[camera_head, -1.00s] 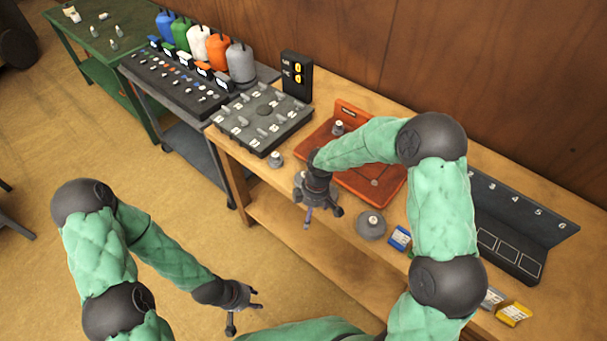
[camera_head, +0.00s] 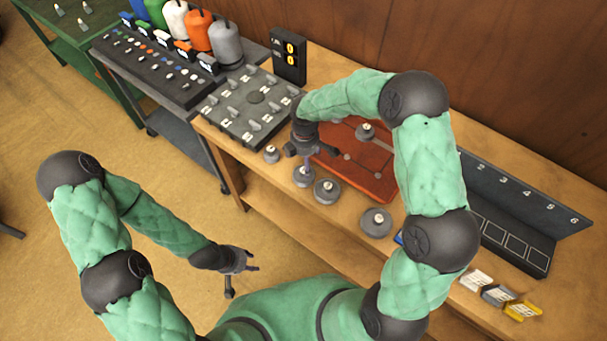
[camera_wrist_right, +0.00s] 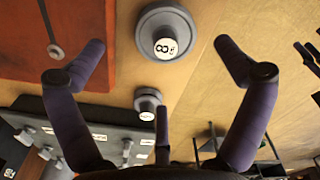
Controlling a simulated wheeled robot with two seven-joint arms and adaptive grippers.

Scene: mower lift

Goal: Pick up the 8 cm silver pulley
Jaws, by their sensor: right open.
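The silver pulley labelled 8 (camera_wrist_right: 168,42) lies flat on the bench beside the red tray in the right wrist view. In the head view it appears to be the round pulley (camera_head: 327,191) just right of and below my right gripper (camera_head: 304,157). My right gripper is open and empty above the bench. In the wrist view its spread fingers (camera_wrist_right: 162,85) stand apart from the pulley, which shows at the upper middle between the two outer fingers. A smaller pulley (camera_wrist_right: 148,98) sits below it there. My left gripper (camera_head: 240,264) hangs away from the bench, its finger opening unclear.
A larger pulley (camera_head: 376,222) stands to the right, and a small one (camera_head: 271,154) near the grey board (camera_head: 225,115). Another pulley (camera_head: 366,131) sits on the red tray (camera_head: 385,187). A dark numbered rack (camera_head: 520,195) and small boxes (camera_head: 497,294) are at right.

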